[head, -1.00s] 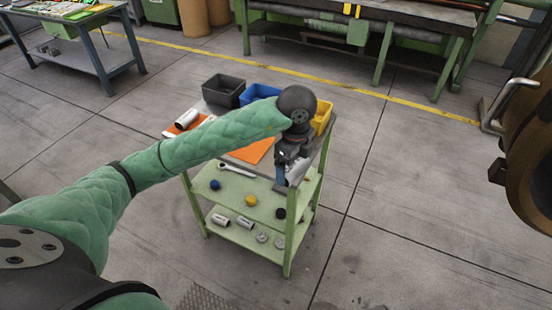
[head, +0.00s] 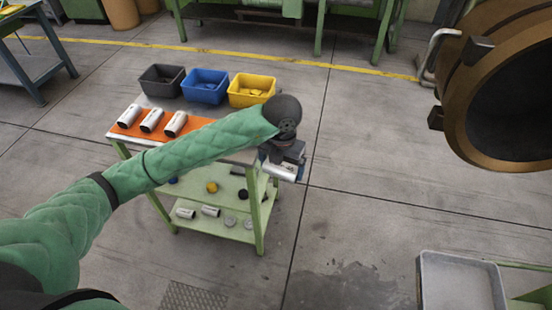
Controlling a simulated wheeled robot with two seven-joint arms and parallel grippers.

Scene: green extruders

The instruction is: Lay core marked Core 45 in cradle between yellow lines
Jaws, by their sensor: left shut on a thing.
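My left gripper (head: 284,162) is shut on a white core (head: 281,172) at the right end of the green cart's top. The core lies roughly level in the jaws, and its marking is too small to read. Three more white cores (head: 152,120) stand apart from it on an orange mat (head: 195,125) on the cart; their labels cannot be read either. The cradle and its yellow lines cannot be made out in the current view. My right gripper is not in view.
The green cart (head: 256,225) has black (head: 162,80), blue (head: 205,86) and yellow (head: 252,90) bins on top, small parts on lower shelves. A large brown ring (head: 470,150) stands upper right, a grey tray (head: 460,285) lower right. Floor between is clear.

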